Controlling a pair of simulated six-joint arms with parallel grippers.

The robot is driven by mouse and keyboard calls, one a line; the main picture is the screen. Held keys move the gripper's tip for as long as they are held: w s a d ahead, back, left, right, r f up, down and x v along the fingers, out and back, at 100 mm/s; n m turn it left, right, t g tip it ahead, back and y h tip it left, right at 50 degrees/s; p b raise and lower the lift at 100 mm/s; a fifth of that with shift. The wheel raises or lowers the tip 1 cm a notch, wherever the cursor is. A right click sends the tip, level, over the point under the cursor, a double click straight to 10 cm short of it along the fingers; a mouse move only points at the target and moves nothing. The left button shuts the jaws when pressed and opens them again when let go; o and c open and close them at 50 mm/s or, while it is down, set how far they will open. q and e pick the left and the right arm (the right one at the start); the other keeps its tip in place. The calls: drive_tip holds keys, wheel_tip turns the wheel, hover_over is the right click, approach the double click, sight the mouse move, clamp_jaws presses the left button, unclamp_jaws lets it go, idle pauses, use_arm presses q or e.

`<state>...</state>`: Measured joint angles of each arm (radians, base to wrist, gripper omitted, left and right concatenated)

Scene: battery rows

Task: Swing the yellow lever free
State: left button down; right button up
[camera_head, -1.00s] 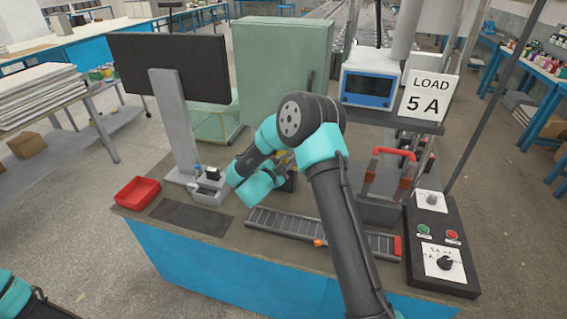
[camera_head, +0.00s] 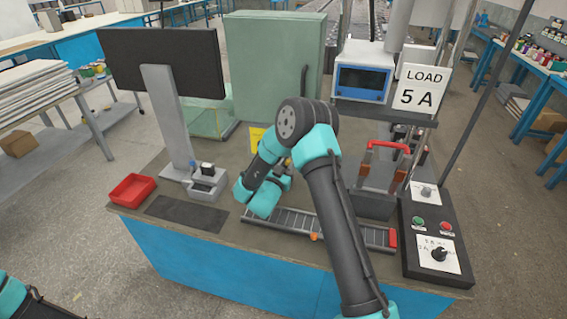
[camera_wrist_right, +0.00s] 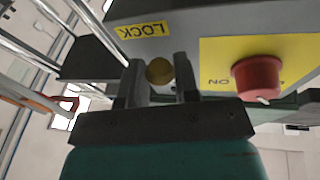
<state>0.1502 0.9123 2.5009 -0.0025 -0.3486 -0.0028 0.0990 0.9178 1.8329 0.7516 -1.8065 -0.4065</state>
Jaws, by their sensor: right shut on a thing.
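In the right wrist view, my right gripper (camera_wrist_right: 160,75) has its two dark fingers on either side of a round, dull yellow knob (camera_wrist_right: 159,71), the end of the yellow lever, and is shut on it. The knob sits in front of a grey housing (camera_wrist_right: 200,20). The lever's shaft is hidden behind the knob. A yellow LOCK label (camera_wrist_right: 144,30) is just above the fingers, upside down in this view. In the head view, my right arm largely hides the gripper and lever. My left gripper is out of view; only part of that arm shows at lower left.
A red knob (camera_wrist_right: 257,77) on a yellow plate marked ON stands close beside the fingers. In the head view, the bench also holds a battery rail (camera_head: 285,222), red-handled switch (camera_head: 389,146), control box (camera_head: 437,270), red tray (camera_head: 132,190) and monitor (camera_head: 165,62).

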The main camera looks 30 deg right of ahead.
drive_tip(key=shift+s+d+f+n+t, duration=0.1)
drive_tip(key=shift+s+d+n+t, duration=0.15)
drive_tip(key=shift+n, duration=0.5)
drive_tip(key=shift+s+d+n+t, duration=0.1)
drive_tip(key=shift+s+n+t, duration=0.1)
drive_tip(key=shift+n, duration=0.5)
drive_tip(key=shift+s+d+f+n+t, duration=0.1)
drive_tip(key=shift+s+d+n+t, duration=0.15)
drive_tip(key=shift+n, duration=0.5)
drive_tip(key=o, duration=0.6)
drive_tip(key=shift+o, duration=0.2)
drive_tip(key=shift+r, duration=0.1)
drive_tip(key=shift+a, duration=0.15)
drive_tip(key=v, duration=0.7)
drive_tip(key=shift+s+a, duration=0.1)
